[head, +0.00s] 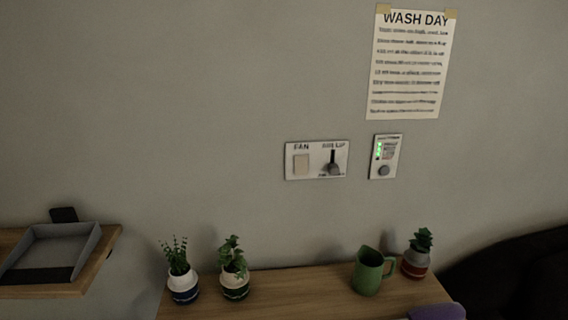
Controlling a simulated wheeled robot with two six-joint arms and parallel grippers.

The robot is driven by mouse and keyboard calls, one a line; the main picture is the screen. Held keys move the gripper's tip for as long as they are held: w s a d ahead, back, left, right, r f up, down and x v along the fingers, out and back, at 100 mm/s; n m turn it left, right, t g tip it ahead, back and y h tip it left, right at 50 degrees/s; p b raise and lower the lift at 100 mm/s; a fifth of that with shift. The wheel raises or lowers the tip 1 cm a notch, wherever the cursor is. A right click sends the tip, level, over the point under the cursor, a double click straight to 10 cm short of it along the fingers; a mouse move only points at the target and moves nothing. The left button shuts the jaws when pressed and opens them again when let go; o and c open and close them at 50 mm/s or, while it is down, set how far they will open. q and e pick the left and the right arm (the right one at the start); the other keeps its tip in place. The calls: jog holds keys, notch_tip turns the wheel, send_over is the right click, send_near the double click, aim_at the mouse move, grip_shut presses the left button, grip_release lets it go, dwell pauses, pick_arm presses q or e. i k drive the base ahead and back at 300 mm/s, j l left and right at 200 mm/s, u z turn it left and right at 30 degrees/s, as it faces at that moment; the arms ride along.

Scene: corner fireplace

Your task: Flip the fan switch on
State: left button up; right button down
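The fan switch (301,163) is a beige rocker under the label "FAN". It sits on the left half of a white wall plate (318,174). I cannot tell from here which way the rocker is tilted. On the right half of the same plate is a dark slider or lever (333,163) under another label that is hard to read. Neither of my grippers shows in the head view.
Right of the plate is a small panel (385,157) with green lights and a knob. A "WASH DAY" sheet (407,65) hangs above. Below, a wooden surface (300,285) holds potted plants (183,283) and a green mug (368,273). A grey tray (85,240) is at left.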

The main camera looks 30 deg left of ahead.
aim_at(301, 161)
jog(key=u, duration=0.95)
